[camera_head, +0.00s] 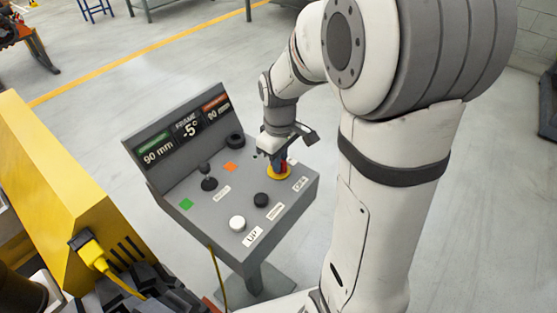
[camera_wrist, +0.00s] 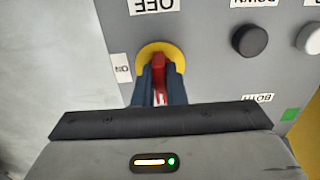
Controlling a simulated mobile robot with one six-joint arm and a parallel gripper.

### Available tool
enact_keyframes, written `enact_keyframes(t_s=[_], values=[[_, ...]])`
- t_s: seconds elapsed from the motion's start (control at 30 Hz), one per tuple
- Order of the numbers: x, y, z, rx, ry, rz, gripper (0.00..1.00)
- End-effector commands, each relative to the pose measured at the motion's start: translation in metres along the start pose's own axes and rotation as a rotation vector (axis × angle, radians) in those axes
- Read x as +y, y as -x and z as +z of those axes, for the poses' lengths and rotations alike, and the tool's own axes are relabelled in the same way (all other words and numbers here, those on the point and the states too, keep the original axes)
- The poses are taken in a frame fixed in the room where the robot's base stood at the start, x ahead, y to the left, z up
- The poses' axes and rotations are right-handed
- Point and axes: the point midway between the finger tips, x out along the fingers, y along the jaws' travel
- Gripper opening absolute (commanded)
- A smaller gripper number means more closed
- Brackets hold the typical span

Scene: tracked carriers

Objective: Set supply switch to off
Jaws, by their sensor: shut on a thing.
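The supply switch is a red handle (camera_wrist: 156,68) on a round yellow plate, on the grey control panel (camera_wrist: 205,50). In the wrist view my gripper (camera_wrist: 161,82) has its two dark fingers on either side of the red handle, shut on it. The handle lies roughly up and down in that picture. The OFF label (camera_wrist: 152,5) is above the plate and the ON label (camera_wrist: 122,69) is to its left. In the head view the yellow plate (camera_head: 279,173) shows below my gripper (camera_head: 279,160), which partly hides the red handle.
The panel also bears a black button (camera_head: 261,200), a white button (camera_head: 237,223), a black joystick (camera_head: 209,183), a black knob (camera_head: 235,141) and a display (camera_head: 184,128). A yellow machine (camera_head: 60,190) stands at the left. The floor behind the panel is clear.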

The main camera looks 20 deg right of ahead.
Motion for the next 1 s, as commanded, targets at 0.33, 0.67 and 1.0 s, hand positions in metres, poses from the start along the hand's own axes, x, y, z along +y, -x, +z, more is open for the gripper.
enact_keyframes(t_s=[0.33,0.67,1.0], values=[[0.001,0.003,-0.004,0.011,0.003,0.004,0.00],[0.000,0.002,-0.002,0.005,0.002,0.002,0.33],[0.000,0.012,-0.001,0.005,0.002,0.002,0.33]])
